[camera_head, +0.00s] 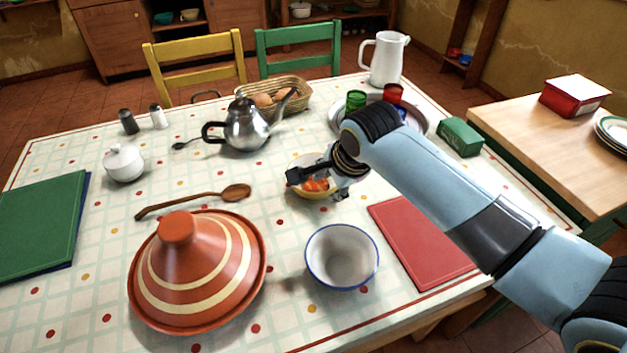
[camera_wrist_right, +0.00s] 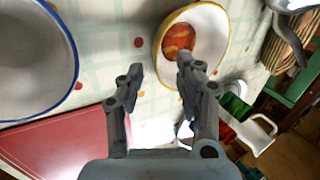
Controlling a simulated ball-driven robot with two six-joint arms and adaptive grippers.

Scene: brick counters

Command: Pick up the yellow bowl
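The yellow bowl (camera_head: 312,193) sits on the table near its middle, with a yellow rim, a white inside and orange-red contents. In the right wrist view the bowl (camera_wrist_right: 212,58) is at the top centre. My right gripper (camera_head: 318,179) is over the bowl and hides part of it. In the right wrist view the gripper (camera_wrist_right: 160,69) is open and empty, with one fingertip in front of the bowl's inside and the other outside its near rim. I cannot tell how far above the rim the fingertips are. My left gripper is not in view.
A white blue-rimmed bowl (camera_head: 342,256) and a red book or mat (camera_head: 420,243) lie closer to me. An orange tagine (camera_head: 196,270), a wooden spoon (camera_head: 195,200) and a metal teapot (camera_head: 246,127) are to the left. A tray (camera_head: 421,124) with cups is behind my right arm.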

